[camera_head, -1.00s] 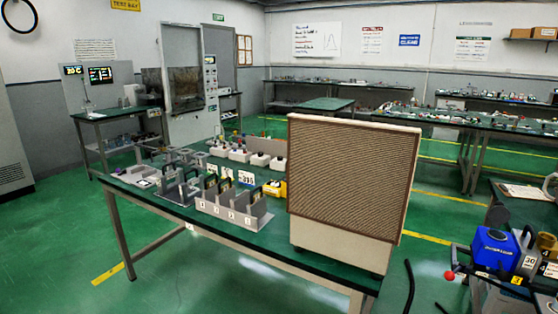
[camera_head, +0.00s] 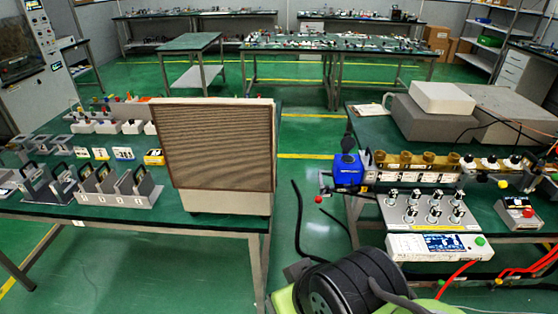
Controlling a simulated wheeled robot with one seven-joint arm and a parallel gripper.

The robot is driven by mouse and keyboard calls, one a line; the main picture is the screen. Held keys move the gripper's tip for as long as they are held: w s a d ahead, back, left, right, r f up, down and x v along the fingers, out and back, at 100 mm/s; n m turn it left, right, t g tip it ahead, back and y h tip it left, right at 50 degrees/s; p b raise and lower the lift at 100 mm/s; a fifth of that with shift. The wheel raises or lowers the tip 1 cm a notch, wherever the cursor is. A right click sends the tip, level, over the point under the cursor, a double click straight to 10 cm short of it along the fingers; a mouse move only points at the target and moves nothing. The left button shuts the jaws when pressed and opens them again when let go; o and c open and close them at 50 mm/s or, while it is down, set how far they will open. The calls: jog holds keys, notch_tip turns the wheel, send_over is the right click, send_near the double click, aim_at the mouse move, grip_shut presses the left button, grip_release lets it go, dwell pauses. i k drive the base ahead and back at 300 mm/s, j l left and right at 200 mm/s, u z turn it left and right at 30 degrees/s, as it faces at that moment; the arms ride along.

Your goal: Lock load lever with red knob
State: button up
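A small red knob (camera_head: 318,199) sits at the left end of a short dark lever, at the left edge of the right-hand bench. The lever is beside a blue box (camera_head: 348,170) and runs towards the bench equipment. It is too small to tell whether the lever is locked. My gripper is not in view. A black ribbed, rounded part with green pieces at the bottom centre appears to be part of my arm, below and apart from the knob.
The right bench (camera_head: 380,130) carries a row of brass-coloured units (camera_head: 405,160), a grey plate of switches (camera_head: 430,212), and a white display box (camera_head: 440,246). A large brown-fronted panel (camera_head: 212,147) stands on the left bench. Green floor shows between the benches, with a dark cable.

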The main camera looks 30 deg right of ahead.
aim_at(319, 200)
jog(key=i+l, duration=0.1)
jog(key=i, duration=0.85)
